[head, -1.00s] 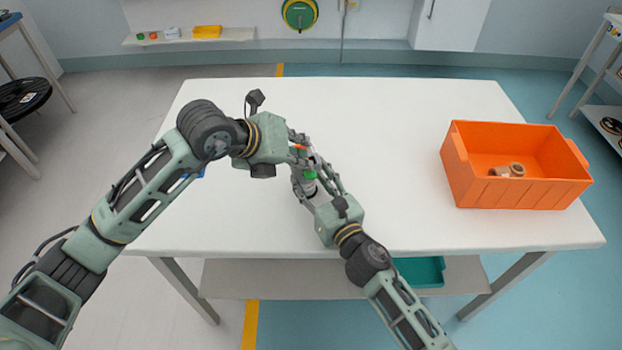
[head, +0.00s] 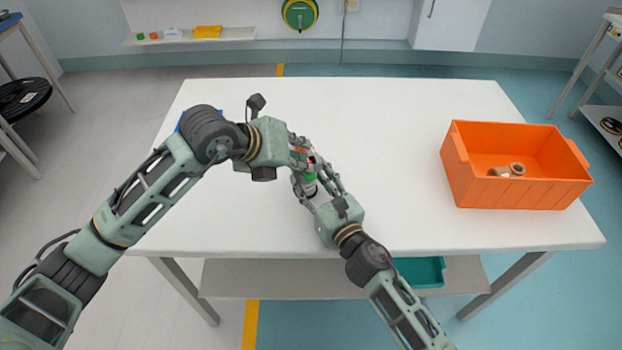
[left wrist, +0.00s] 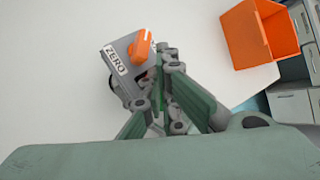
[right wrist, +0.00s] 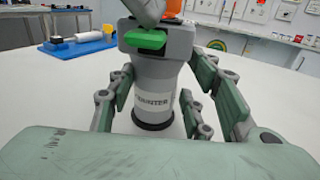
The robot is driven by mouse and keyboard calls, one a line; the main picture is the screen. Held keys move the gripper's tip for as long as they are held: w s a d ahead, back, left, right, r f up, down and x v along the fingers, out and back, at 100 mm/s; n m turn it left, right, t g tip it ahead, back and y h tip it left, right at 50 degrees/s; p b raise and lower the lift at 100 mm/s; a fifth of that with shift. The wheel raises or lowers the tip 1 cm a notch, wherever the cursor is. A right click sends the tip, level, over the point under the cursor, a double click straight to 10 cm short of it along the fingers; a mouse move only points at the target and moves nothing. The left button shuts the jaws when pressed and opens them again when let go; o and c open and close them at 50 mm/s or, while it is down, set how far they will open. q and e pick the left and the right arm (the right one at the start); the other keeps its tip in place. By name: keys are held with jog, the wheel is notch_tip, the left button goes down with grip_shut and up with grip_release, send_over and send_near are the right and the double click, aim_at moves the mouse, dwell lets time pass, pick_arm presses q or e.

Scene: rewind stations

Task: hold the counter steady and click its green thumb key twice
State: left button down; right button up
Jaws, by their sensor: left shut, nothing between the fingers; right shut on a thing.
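The counter (right wrist: 155,85) stands upright on the table, a grey body with a white label and dark base. Its green thumb key (right wrist: 146,41) juts from the upper part; an orange knob (left wrist: 142,46) and a ZERO label (left wrist: 117,60) show on top in the left wrist view. My right gripper (right wrist: 160,82) is shut around the counter's body. My left gripper (head: 309,163) is shut and empty, its fingertips at the counter's top; in the right wrist view a fingertip (right wrist: 146,10) is just above the green key. I cannot tell whether they touch.
An orange bin (head: 515,194) holding brownish ring-shaped parts stands at the table's right. A blue stand with a white roll (right wrist: 82,38) is on the table, mostly hidden behind my left arm in the head view. The white table (head: 400,125) is otherwise clear.

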pick_arm(q)
jog(key=shift+f, duration=0.2)
pick_arm(e)
jog(key=shift+f, duration=0.15)
pick_arm(q)
jog(key=shift+r, duration=0.1)
dwell(0.3)
jog(key=shift+r, duration=0.5)
jog(key=shift+r, duration=3)
pick_arm(e)
jog(key=shift+d, duration=0.1)
jog(key=o, duration=1.4)
jog(key=shift+c, duration=0.2)
